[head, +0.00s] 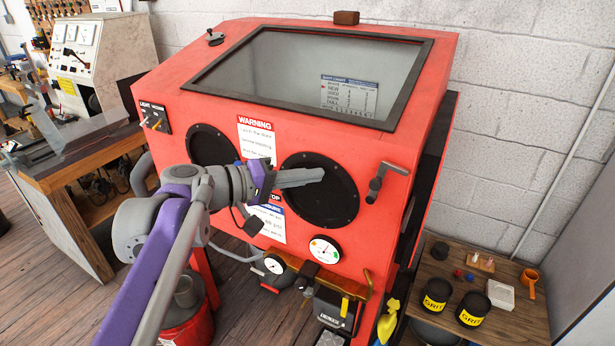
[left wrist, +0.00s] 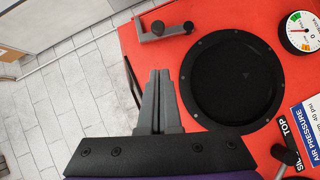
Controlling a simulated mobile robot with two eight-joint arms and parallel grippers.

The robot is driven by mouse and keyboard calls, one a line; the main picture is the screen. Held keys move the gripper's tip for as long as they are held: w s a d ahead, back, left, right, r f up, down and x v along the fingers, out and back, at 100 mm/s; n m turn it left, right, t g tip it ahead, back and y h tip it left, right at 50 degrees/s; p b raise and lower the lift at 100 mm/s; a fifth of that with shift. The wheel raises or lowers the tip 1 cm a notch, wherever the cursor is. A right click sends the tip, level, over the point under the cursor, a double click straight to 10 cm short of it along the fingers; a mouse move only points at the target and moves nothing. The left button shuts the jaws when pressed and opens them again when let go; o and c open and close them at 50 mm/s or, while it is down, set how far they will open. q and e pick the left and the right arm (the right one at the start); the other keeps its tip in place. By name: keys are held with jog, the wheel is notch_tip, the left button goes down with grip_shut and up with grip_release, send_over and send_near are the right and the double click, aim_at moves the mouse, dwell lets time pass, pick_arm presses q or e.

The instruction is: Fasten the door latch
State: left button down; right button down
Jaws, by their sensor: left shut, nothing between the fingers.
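The door latch (head: 377,183) is a small grey lever with a crank shape on the right edge of the red cabinet's front (head: 300,130). Its top arm points right and its stem hangs down. It also shows at the top of the left wrist view (left wrist: 172,32), ahead of the fingertips. My left gripper (head: 321,174) is shut and empty, in front of the right black glove port, left of the latch and apart from it. Its closed grey fingers show in the left wrist view (left wrist: 160,75). My right gripper is in neither view.
The round right glove port (left wrist: 235,80) and a pressure gauge (head: 325,249) are close by on the front. A low wooden bench (head: 520,320) with grit tins (head: 474,309) stands at the lower right. The grey block wall (head: 530,130) is behind.

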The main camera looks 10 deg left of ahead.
aim_at(376, 178)
pick_arm(q)
jog(key=w+d, duration=0.1)
jog(key=d, duration=0.2)
jog(key=w+d+f, duration=0.1)
jog(key=d, duration=0.1)
jog(key=w+d+f, duration=0.1)
jog(key=d, duration=0.2)
jog(key=shift+w+d+f, duration=0.2)
jog(key=shift+d+f, duration=0.05)
jog(key=shift+d, duration=0.1)
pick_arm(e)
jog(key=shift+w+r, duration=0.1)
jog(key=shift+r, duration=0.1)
pick_arm(q)
jog(key=shift+d+p, duration=0.15)
jog(key=shift+p, duration=0.15)
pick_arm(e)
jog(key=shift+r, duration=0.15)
